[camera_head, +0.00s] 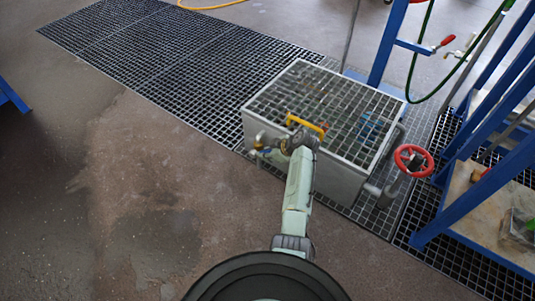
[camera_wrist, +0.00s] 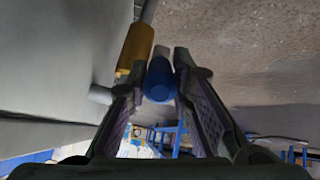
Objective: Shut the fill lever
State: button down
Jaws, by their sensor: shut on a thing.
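A lever with a blue grip (camera_wrist: 159,80) sits between the fingertips of my gripper (camera_wrist: 160,72) in the wrist view, and the fingers are closed about it. I cannot tell from any label whether this is the fill lever. A yellow cylinder (camera_wrist: 136,47) is just left of the blue grip, close to the left finger. In the head view my gripper (camera_head: 277,148) is at the front left side of the grey tank (camera_head: 335,179), beside small valve fittings (camera_head: 260,151). The arm partly hides this spot, and the lever's full angle is hidden.
A grating (camera_head: 325,105) covers the tank top. A yellow bar (camera_head: 306,125) shows just above my wrist. A red handwheel (camera_head: 413,160) stands right of the tank, near a blue frame (camera_head: 480,185). The floor (camera_head: 150,200) to the left is clear.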

jog(key=c, duration=1.4)
grip_release()
notch_tip(320, 180, up, 10)
jog(key=shift+c, duration=0.2)
